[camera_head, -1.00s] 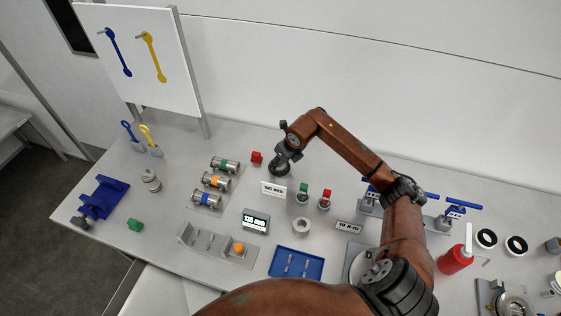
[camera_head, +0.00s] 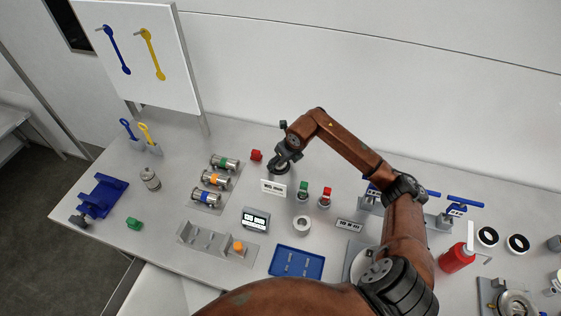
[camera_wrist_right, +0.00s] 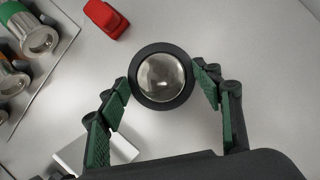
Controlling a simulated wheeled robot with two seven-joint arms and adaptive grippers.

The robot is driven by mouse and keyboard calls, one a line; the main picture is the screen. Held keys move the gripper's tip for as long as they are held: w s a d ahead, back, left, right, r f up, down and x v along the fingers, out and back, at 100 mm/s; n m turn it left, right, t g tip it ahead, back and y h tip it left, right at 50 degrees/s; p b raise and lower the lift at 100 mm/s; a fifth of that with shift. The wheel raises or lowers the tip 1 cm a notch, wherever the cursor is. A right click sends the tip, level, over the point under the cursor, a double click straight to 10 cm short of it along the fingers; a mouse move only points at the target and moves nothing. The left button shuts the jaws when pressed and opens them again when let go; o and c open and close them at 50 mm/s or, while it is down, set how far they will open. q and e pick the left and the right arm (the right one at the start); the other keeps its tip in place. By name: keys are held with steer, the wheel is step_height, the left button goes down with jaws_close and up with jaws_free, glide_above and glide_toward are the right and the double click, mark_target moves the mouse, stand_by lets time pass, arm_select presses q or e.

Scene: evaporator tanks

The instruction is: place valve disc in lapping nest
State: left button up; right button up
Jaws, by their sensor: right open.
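A shiny round metal disc (camera_wrist_right: 161,77), which looks like the valve disc, sits inside a dark ring (camera_wrist_right: 139,90), which looks like the lapping nest. In the head view the dark round nest (camera_head: 279,169) stands at the back middle of the bench, partly hidden by my right gripper (camera_head: 283,162). In the right wrist view my right gripper (camera_wrist_right: 163,84) is open, with its green-padded fingers on either side of the ring. The right finger looks close to the rim; whether it touches I cannot tell. My left gripper is not in view.
Metal cylinders with coloured bands (camera_head: 216,180) lie further left. A blue tray (camera_head: 296,262) and a grey slotted rack (camera_head: 205,239) are nearer.

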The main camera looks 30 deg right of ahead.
steer(key=shift+r+p, duration=0.4)
steer(key=shift+r, duration=0.15)
steer(key=v, duration=1.2)
steer(key=shift+r, duration=0.1)
